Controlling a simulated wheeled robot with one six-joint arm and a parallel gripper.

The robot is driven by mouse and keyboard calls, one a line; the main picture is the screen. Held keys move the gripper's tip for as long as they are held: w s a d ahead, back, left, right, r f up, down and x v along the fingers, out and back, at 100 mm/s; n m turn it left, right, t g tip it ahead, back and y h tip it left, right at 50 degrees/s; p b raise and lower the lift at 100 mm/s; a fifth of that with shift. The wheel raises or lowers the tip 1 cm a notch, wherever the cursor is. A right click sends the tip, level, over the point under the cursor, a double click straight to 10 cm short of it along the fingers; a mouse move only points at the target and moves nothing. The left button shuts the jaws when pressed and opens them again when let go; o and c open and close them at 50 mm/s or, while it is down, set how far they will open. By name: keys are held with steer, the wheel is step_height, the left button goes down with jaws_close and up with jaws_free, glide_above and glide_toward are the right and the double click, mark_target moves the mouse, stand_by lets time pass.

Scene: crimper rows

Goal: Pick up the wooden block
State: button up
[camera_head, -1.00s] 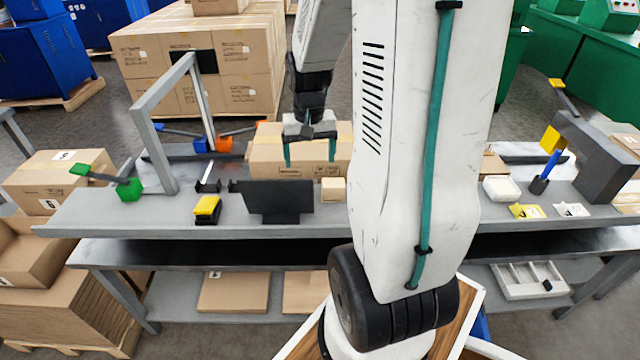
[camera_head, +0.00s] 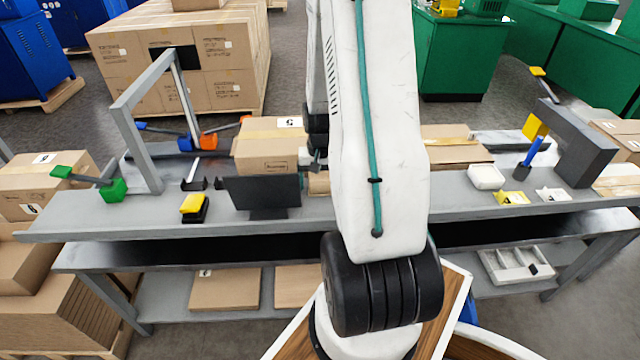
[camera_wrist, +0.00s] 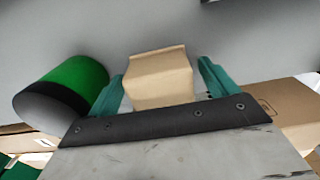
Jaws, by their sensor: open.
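The wooden block (camera_wrist: 158,80) is a small tan block that shows in the wrist view between the two teal fingers of my open gripper (camera_wrist: 160,75). A gap shows on its right side; on the left the finger is close, and I cannot tell whether it touches. In the head view only a sliver of the block (camera_head: 318,183) shows on the bench, right of the black screen, with my arm in front of the rest.
A green and dark cylinder (camera_wrist: 66,90) lies close to the left finger in the wrist view. The black screen (camera_head: 262,194) stands left of the block on the grey bench (camera_head: 110,213). A cardboard box (camera_head: 266,155) is behind it.

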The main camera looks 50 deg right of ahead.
mark_target(320, 176)
steer(key=shift+f, duration=0.1)
steer(key=shift+c, duration=0.3)
steer(key=c, duration=1.1)
step_height(320, 176, up, 10)
steer(key=shift+r, duration=0.1)
steer(key=shift+o, duration=1)
